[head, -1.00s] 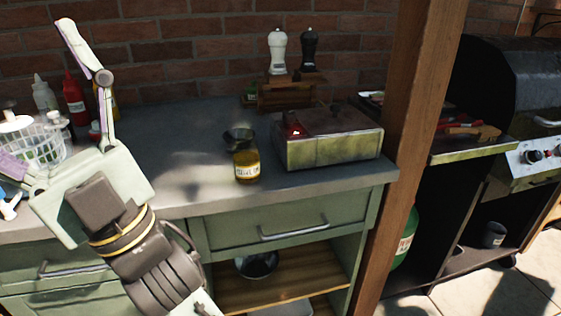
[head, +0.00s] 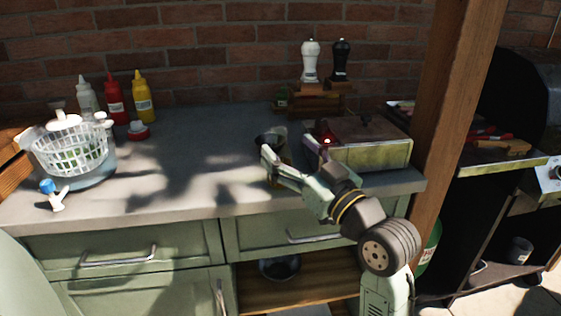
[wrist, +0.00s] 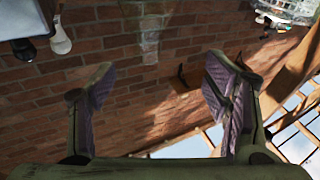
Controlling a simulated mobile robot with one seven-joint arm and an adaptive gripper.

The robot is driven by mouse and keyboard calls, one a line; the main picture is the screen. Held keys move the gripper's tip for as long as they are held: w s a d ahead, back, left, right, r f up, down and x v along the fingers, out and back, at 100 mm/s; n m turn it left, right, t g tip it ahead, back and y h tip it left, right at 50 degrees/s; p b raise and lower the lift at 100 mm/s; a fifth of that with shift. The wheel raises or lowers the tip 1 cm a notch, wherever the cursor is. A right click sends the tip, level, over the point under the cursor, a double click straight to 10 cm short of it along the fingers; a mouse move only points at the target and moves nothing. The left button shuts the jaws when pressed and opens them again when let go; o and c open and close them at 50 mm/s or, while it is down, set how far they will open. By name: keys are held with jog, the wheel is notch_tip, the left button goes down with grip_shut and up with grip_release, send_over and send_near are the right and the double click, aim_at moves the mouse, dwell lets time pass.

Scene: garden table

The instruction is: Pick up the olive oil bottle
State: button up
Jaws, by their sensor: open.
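The olive oil bottle seems to be the amber-bodied container with a pale label on the counter's front part, left of the green-sided box. My gripper (head: 270,164) is in front of it in the head view and hides most of it. In the wrist view, which is upside down, a see-through glass shape (wrist: 150,35) with a faint label shows at the top, between the directions of the two fingers; it may be this bottle. My gripper (wrist: 160,88) is open and empty there, its purple-padded fingers wide apart. I cannot tell the exact gap to the bottle.
The green-sided box (head: 365,152) stands close right of my gripper. White (head: 310,60) and black (head: 341,60) mills stand on a wooden stand behind. A white basket (head: 70,150) and squeeze bottles (head: 115,100) are at left. The counter's middle is clear. A wooden post (head: 455,120) rises at right.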

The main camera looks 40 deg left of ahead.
jog(key=w+d+f+g+h, duration=0.1)
jog(key=w+d+f+h, duration=0.1)
jog(key=d+f, duration=0.35)
jog(key=x, duration=0.2)
jog(key=p+x, duration=0.2)
jog(key=x, duration=0.1)
jog(key=shift+s+a+f, duration=0.15)
jog(key=shift+s+a, duration=0.05)
jog(key=shift+a, duration=0.15)
jog(key=x, duration=0.1)
jog(key=p+x, duration=0.1)
jog(key=x, duration=0.1)
jog(key=s+p+x, duration=0.1)
jog(key=x, duration=0.1)
jog(key=shift+a, duration=0.1)
jog(key=shift+w+a+f, duration=0.15)
jog(key=shift+a, duration=0.1)
jog(key=shift+c, duration=0.2)
jog(key=c, duration=1.4)
jog(key=shift+r, duration=0.25)
